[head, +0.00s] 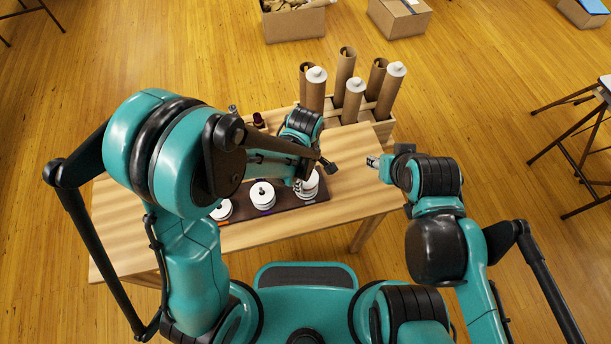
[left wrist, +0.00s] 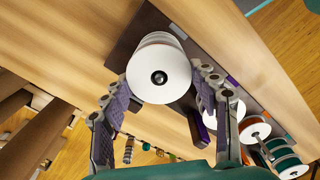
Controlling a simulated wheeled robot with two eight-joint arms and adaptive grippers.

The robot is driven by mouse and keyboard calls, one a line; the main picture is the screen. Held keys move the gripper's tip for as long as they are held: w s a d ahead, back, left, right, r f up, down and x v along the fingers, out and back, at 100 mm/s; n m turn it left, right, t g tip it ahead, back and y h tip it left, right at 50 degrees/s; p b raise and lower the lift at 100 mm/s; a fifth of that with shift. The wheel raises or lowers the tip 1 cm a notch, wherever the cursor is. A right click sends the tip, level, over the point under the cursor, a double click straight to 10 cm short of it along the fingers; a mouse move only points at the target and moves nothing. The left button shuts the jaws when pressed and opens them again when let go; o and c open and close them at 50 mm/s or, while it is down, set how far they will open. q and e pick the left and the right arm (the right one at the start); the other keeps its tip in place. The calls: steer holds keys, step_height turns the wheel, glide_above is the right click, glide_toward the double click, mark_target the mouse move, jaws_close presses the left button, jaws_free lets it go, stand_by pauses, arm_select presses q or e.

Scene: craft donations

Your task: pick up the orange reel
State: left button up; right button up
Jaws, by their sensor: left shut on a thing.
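My left gripper (head: 309,172) is over the right end of a dark board on the table.
A wooden rack of cardboard tubes (head: 353,100) stands at the table's back right. A small dark bottle (head: 258,121) is near the back edge. The right part of the wooden table (head: 355,195) is bare. Cardboard boxes (head: 293,23) sit on the floor beyond.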

arm_select(q)
step_height(320, 180, up, 4)
steer(key=shift+r+p, duration=0.1)
steer(key=shift+p, duration=0.8)
steer(key=s+d+r+p, duration=0.3)
steer(key=s+d+r, duration=0.3)
steer(key=d, duration=0.4)
steer(key=shift+r, duration=0.2)
steer(key=shift+s, duration=0.1)
